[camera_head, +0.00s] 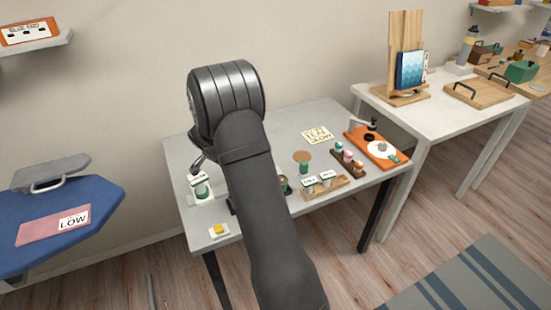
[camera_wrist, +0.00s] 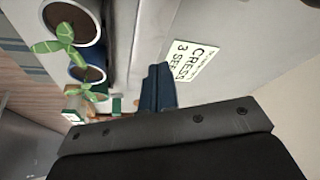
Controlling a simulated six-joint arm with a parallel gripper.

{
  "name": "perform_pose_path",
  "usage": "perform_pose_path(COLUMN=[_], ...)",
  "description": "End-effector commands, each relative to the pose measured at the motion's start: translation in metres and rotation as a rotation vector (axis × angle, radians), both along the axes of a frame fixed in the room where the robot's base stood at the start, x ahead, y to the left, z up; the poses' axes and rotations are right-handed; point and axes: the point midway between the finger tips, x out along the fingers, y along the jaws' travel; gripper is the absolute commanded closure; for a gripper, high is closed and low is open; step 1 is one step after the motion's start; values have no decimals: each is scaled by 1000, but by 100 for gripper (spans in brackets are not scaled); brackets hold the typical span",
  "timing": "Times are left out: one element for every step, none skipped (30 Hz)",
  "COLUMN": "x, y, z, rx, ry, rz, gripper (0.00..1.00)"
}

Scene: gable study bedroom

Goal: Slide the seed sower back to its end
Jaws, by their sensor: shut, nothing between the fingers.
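I cannot pick out the seed sower with certainty. In the wrist view a long grey bar (camera_wrist: 120,40) with a dark edge runs beside my gripper (camera_wrist: 158,88), whose dark blue fingers are shut and empty. I cannot tell whether the fingers touch the bar. A small green and white piece (camera_wrist: 117,104) shows beyond it. In the head view my arm covers the middle of the table and hides the fingertips. A white and green item (camera_head: 200,187) stands at the table's left on a pale base.
An orange board (camera_head: 377,147) and a wooden tray (camera_head: 325,188) are at right.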

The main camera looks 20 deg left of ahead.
Motion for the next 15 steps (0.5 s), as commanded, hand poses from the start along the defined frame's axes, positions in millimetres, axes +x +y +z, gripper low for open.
perform_pose_path(x=[0,0,0,0,0,0,0,0,0,0,0,0,0,0,0], y=[0,0,0,0,0,0,0,0,0,0,0,0,0,0,0], z=[5,7,10,13,15,18,21,24,27,29,31,35,37,39,43], rx=[1,1,1,2,2,2,2,2,1,2,2,2,2,2,1], ry=[-1,-1,0,0,0,0,-1,-1,-1,-2,-2,-1,-1,-1,-1], rz=[-1,-1,-1,1,1,1,0,0,-1,0,0,1,1,1,0], gripper=[100,100,100,100,100,100,100,100,100,100,100,100,100,100,100])
